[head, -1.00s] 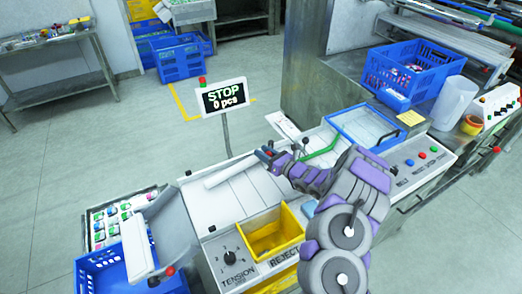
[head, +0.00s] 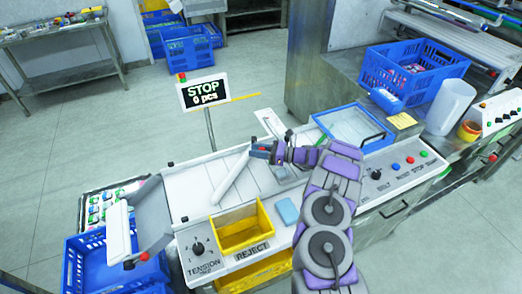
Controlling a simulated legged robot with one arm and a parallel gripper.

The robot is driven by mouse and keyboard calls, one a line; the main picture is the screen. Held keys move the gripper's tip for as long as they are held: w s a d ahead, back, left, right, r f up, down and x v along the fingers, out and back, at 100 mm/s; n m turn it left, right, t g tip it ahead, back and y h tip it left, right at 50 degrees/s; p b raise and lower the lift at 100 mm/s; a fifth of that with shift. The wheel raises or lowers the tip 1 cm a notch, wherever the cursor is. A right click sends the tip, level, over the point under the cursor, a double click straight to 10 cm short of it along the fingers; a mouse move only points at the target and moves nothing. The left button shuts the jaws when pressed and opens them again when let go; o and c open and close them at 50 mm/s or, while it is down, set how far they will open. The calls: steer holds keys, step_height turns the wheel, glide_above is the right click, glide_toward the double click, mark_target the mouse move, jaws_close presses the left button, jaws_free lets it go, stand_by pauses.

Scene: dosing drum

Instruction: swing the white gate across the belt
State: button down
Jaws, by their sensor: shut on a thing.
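The white gate (head: 228,183) is a long pale bar lying diagonally over the white belt (head: 185,184). My gripper is shut at that far end; the fingers hide the exact grasp point. My purple and grey arm reaches in from the lower right.
The yellow reject bin (head: 236,232) and a light blue block (head: 287,211) are in front of the belt. A STOP display (head: 202,92) stands behind it. A blue-framed tray (head: 352,126) is to the right, and a blue crate (head: 92,270) at lower left.

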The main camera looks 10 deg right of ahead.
steer(key=shift+w+d+r, duration=0.2)
steer(key=shift+d, duration=0.6)
steer(key=shift+a, duration=0.1)
steer(key=c, duration=0.8)
jaws_free()
steer(key=shift+w+a+f, duration=0.1)
steer(key=shift+a+f, duration=0.05)
steer(key=shift+a, duration=0.05)
steer(key=shift+d, duration=0.15)
steer(key=p+v, duration=0.1)
steer(key=v, duration=1.1)
steer(key=shift+w+d+f+p, duration=0.1)
steer(key=shift+f+p, duration=0.15)
steer(key=shift+p, duration=0.1)
